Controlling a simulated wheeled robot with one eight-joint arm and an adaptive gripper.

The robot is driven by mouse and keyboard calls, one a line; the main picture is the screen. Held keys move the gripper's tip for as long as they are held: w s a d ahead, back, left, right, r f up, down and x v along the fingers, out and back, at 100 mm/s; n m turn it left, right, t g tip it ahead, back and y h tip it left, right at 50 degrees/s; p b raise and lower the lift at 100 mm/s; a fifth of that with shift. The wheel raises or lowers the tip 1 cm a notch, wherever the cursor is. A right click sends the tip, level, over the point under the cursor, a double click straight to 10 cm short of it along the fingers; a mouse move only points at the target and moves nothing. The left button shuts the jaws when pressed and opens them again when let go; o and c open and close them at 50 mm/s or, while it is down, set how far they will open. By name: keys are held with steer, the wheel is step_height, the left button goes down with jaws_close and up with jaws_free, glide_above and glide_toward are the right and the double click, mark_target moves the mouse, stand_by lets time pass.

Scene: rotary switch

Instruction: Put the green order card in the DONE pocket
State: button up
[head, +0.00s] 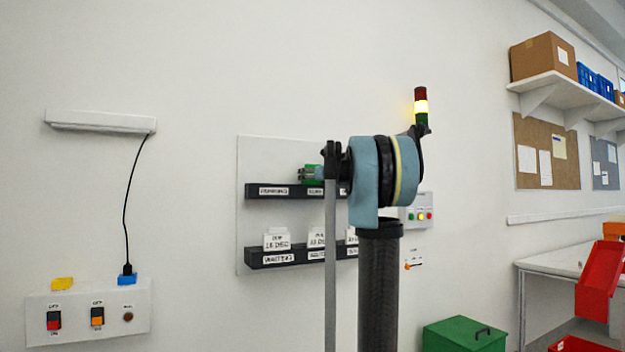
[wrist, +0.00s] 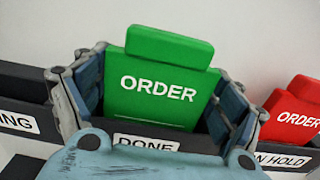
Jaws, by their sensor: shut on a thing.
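The green order card (wrist: 158,78) stands upright between my gripper's fingers in the wrist view, its ORDER face towards the camera. My gripper (wrist: 155,95) is shut on its two side edges. The DONE pocket (wrist: 190,140) lies directly below the card, its label partly covered by my gripper's body. I cannot tell whether the card's lower edge is inside the pocket or just above it. In the head view the green card (head: 313,173) shows at the top of the upper dark rack, beside my gripper (head: 322,171), partly hidden by my arm.
A red order card (wrist: 295,112) stands in the ON HOLD pocket at right. Another pocket (wrist: 28,100), its label ending in "ING", is at left. A lower rack (head: 285,258) holds white cards. A switch panel (head: 88,312) and a green box (head: 465,335) are apart.

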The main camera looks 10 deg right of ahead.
steer(key=o, duration=0.9)
steer(key=shift+c, duration=0.2)
steer(key=v, duration=1.2)
steer(key=s+a+f+n+g, duration=0.35)
steer(key=s+f+n, duration=0.3)
steer(key=f, duration=0.35)
steer(key=s+a+f+n+g+y, duration=0.1)
steer(key=s+a+f+n+g, duration=0.1)
steer(key=s+a+f+n, duration=0.6)
steer(key=s+a+f+n+g, duration=0.1)
steer(key=s+f+n+g, duration=0.4)
steer(key=f, duration=0.7)
steer(key=s+d+f+n+g+h, duration=0.2)
steer(key=s+f+n, duration=0.4)
steer(key=s+f, duration=0.6)
steer(key=s+d+f+n+g+h, duration=0.2)
steer(key=s+d+f+n+h, duration=0.2)
steer(key=s+f, duration=0.9)
step_height(320, 180, down, 5)
steer(key=d+n, duration=0.2)
steer(key=n, duration=0.1)
steer(key=shift+s+d+h, duration=0.25)
steer(key=shift+d+h, duration=0.05)
steer(key=shift+d, duration=0.05)
